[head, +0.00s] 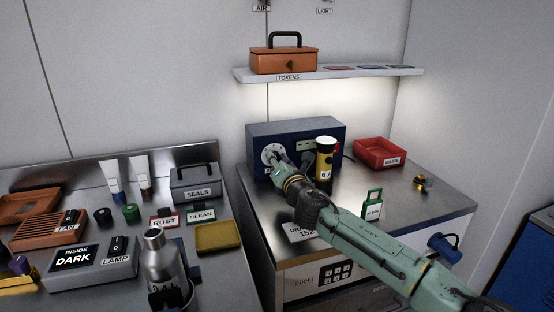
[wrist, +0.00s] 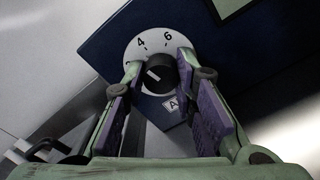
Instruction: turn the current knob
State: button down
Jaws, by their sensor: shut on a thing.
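The current knob (wrist: 160,74) is a black round knob with a pale pointer line, set in a white dial marked with numbers, of which 4 and 6 are readable. It sits on the front of a dark blue box (head: 312,132) on the right steel counter. In the wrist view my gripper (wrist: 158,78) has its purple-padded fingers on both sides of the knob, shut on it. The pointer line slants to the upper left, below the 4. A label with an A is beneath the dial. In the head view my gripper (head: 276,164) partly covers the dial.
A yellow and black cylinder (head: 325,160) stands close to the right of my gripper. A red tray (head: 380,152) and a green tag (head: 373,204) are further right on the counter. A shelf (head: 400,71) with an orange box (head: 284,60) is above.

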jog(key=m, duration=0.6)
jog(key=shift+m, duration=0.3)
jog(key=m, duration=0.6)
dwell(0.4)
jog(key=c, duration=1.3)
grip_release()
jog(key=shift+s, duration=0.1)
jog(key=v, duration=1.2)
